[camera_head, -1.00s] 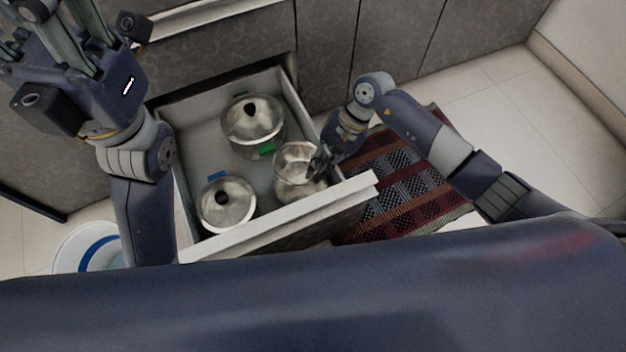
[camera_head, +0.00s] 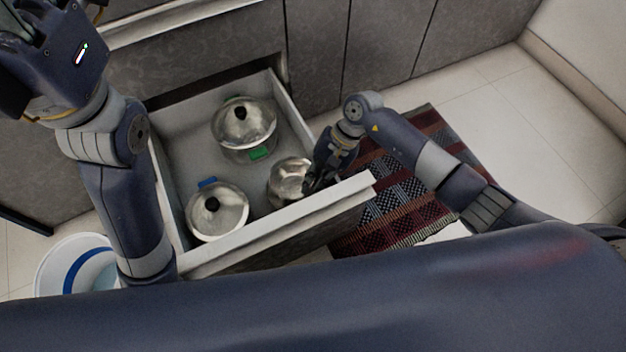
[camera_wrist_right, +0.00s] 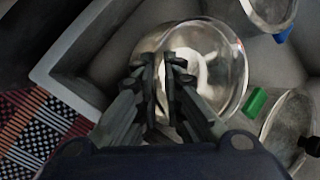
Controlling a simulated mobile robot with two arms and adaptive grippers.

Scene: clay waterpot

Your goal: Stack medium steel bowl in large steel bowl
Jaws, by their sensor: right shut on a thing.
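A shiny steel bowl (camera_head: 287,176) is at the right side of the open drawer, near its front panel. My right gripper (camera_head: 312,183) reaches over the drawer's right edge and is shut on this bowl at its near right side. In the right wrist view the bowl (camera_wrist_right: 222,72) lies beyond the closed fingers (camera_wrist_right: 164,80), which hide part of its rim. I cannot tell whether this is the medium or the large bowl; no second bowl shows clearly. My left gripper (camera_head: 38,30) is raised at the top left, its fingers largely cut off by the frame.
In the drawer (camera_head: 180,162) stand a lidded pot with green handles (camera_head: 244,125) at the back and a lidded pot with a blue handle (camera_head: 217,213) at the front left. A patterned rug (camera_head: 400,190) lies right of the drawer. A white bucket (camera_head: 70,268) stands left.

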